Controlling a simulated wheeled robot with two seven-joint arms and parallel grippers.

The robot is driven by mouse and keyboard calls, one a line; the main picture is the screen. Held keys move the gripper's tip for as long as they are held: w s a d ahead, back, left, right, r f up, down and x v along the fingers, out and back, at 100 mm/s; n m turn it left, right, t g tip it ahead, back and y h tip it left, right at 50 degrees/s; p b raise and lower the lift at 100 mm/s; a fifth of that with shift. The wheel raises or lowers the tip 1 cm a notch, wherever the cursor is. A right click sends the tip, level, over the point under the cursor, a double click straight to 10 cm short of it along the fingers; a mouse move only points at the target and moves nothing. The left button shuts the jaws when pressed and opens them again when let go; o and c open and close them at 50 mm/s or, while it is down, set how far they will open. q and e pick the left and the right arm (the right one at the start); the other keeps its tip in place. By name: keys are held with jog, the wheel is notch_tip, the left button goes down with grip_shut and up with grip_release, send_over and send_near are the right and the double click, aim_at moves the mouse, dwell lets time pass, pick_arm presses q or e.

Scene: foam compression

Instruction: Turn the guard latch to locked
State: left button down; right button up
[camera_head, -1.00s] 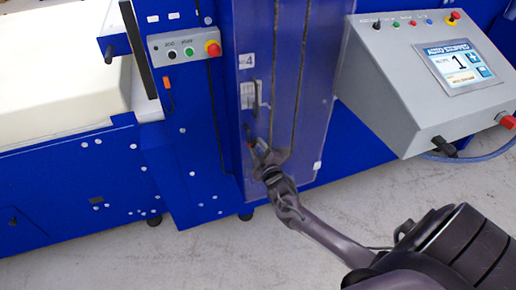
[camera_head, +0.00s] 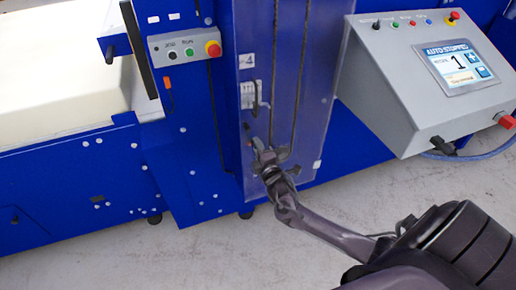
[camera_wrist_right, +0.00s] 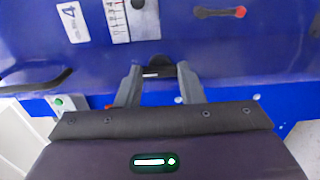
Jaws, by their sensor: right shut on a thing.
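My right gripper (camera_head: 263,152) reaches from the lower right to the clear guard on the blue machine's front. In the right wrist view its two grey fingers (camera_wrist_right: 160,82) are shut on a small dark piece (camera_wrist_right: 158,72) with a pale mark, which looks like the guard latch. The fingers and palm hide part of it, so I cannot read its turn angle. A dark bar with a red end (camera_wrist_right: 220,12) lies on the panel beside it, apart from the fingers. My left gripper is not in view.
A white "4" label (camera_head: 246,60) and a scale (camera_head: 249,95) sit above the gripper. A grey control box (camera_head: 410,80) with a lit screen juts out at right. A button panel (camera_head: 185,49) is at left, near pale foam (camera_head: 60,70). The floor in front is clear.

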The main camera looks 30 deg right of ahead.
dwell(0.4)
jog(key=o, duration=1)
jog(key=shift+s, duration=0.1)
jog(key=v, duration=0.7)
jog(key=shift+s+a, duration=0.15)
jog(key=shift+s, duration=0.15)
jog(key=shift+f, duration=0.1)
